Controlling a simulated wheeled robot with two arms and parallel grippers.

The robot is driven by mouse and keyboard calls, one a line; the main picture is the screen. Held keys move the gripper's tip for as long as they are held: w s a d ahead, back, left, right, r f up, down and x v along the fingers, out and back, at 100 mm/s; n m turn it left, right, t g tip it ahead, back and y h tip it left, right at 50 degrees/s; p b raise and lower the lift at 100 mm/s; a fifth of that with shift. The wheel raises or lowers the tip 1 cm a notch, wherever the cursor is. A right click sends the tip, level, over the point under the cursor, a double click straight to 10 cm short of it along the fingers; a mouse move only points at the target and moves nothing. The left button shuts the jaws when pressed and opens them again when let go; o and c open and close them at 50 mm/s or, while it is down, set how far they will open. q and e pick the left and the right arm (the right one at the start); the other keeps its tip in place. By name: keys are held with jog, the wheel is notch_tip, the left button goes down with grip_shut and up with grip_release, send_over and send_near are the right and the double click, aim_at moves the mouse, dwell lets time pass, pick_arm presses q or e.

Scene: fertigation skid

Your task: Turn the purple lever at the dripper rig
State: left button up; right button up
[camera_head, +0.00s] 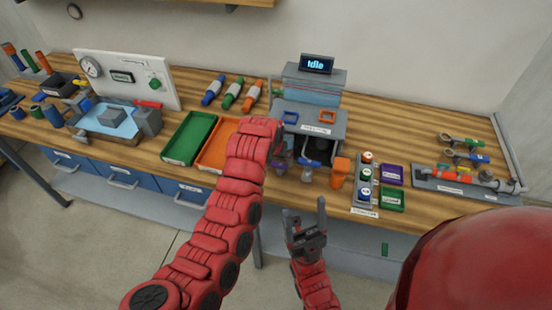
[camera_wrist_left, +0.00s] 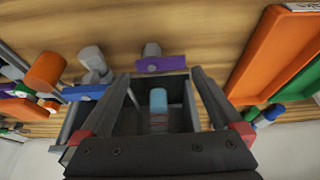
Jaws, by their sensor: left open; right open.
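The dripper rig (camera_head: 335,122) stands at the middle of the bench, grey, with a display reading "Idle". The purple lever (camera_wrist_left: 160,63) shows in the left wrist view in front of a grey round post, just beyond and between my fingertips. In the head view my left arm and gripper mostly hide it. My left gripper (camera_wrist_left: 160,76) is open and empty, pointing at the rig; it shows partly in the head view (camera_head: 285,152). I see no contact with the lever. My right gripper (camera_head: 306,212) is open and empty, low in front of the bench.
The orange tray (camera_wrist_left: 272,55) lies on the other side. A bottle rack (camera_head: 364,213) and pipe assembly (camera_head: 463,182) stand to the right of the rig.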

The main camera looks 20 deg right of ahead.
aim_at(277, 164)
pick_arm(q)
jog(key=shift+x, duration=1.5)
